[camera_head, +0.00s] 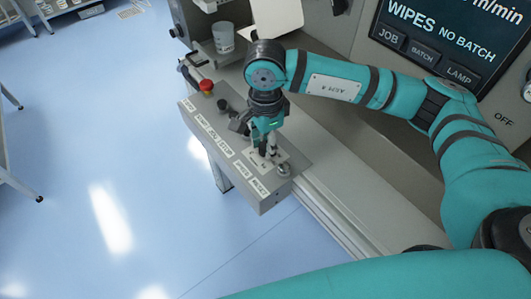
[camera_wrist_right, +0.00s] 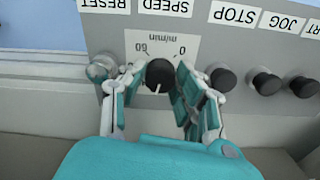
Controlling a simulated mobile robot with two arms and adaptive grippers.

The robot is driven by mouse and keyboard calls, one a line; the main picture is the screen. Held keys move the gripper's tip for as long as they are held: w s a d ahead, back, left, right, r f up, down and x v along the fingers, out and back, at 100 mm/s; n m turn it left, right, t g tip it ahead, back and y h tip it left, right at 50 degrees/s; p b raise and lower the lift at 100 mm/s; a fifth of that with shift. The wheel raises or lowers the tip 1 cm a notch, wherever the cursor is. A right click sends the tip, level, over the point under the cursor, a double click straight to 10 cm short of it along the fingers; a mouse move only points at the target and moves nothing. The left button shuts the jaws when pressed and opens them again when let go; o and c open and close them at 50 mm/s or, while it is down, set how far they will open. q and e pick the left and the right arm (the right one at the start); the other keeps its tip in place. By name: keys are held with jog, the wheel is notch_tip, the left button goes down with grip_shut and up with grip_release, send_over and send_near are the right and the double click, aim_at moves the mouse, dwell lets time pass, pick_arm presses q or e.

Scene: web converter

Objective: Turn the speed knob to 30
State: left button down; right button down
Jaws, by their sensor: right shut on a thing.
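The speed knob (camera_wrist_right: 159,74) is black and round, on a pale dial plate (camera_wrist_right: 140,42) in the right wrist view. The plate reads 60, 0 and m/min upside down, with 60 at left and 0 at right. A white line on the knob points toward the bottom of that view, slightly left. My right gripper (camera_wrist_right: 155,82) is shut on the knob, with a finger on each side. In the head view my right gripper (camera_head: 264,148) is over the near end of the grey control box (camera_head: 268,201) and hides the knob. My left gripper is not in view.
A silver RESET button (camera_wrist_right: 101,67) and a black STOP button (camera_wrist_right: 222,78) flank the fingers. More black buttons follow. A red mushroom button (camera_head: 206,86) is at the box's far end. A screen (camera_head: 440,35) reads WIPES NO BATCH. Blue floor (camera_head: 80,150) is open at left.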

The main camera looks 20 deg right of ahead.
aim_at(265, 145)
jog(key=shift+n+b, duration=1.1)
jog(key=shift+b, duration=0.3)
jog(key=shift+r, duration=0.1)
jog(key=c, duration=0.9)
grip_release()
jog(key=shift+c, duration=0.2)
notch_tip(265, 145, up, 12)
